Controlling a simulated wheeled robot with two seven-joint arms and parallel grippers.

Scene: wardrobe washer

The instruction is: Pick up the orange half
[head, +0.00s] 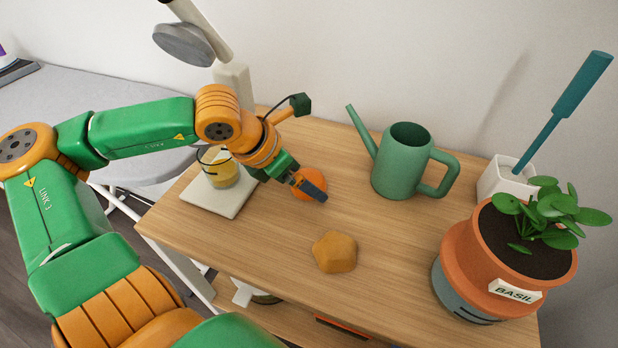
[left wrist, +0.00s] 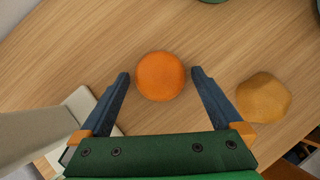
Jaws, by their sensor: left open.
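The orange half (left wrist: 160,76) is a round orange piece on the wooden table. In the left wrist view it lies between the tips of my left gripper (left wrist: 160,73), with a gap on each side. In the head view the orange half (head: 311,184) is partly hidden behind my left gripper (head: 308,185). My left gripper is open and empty, pointing down at the table. My right gripper is not in view.
A yellow-brown lumpy object (head: 335,251) lies near the front; it also shows in the left wrist view (left wrist: 263,97). A green watering can (head: 402,160), a basil pot (head: 470,255) and a white holder (head: 500,180) stand right. A glass cup (head: 222,172) stands on a white base (head: 232,203) left.

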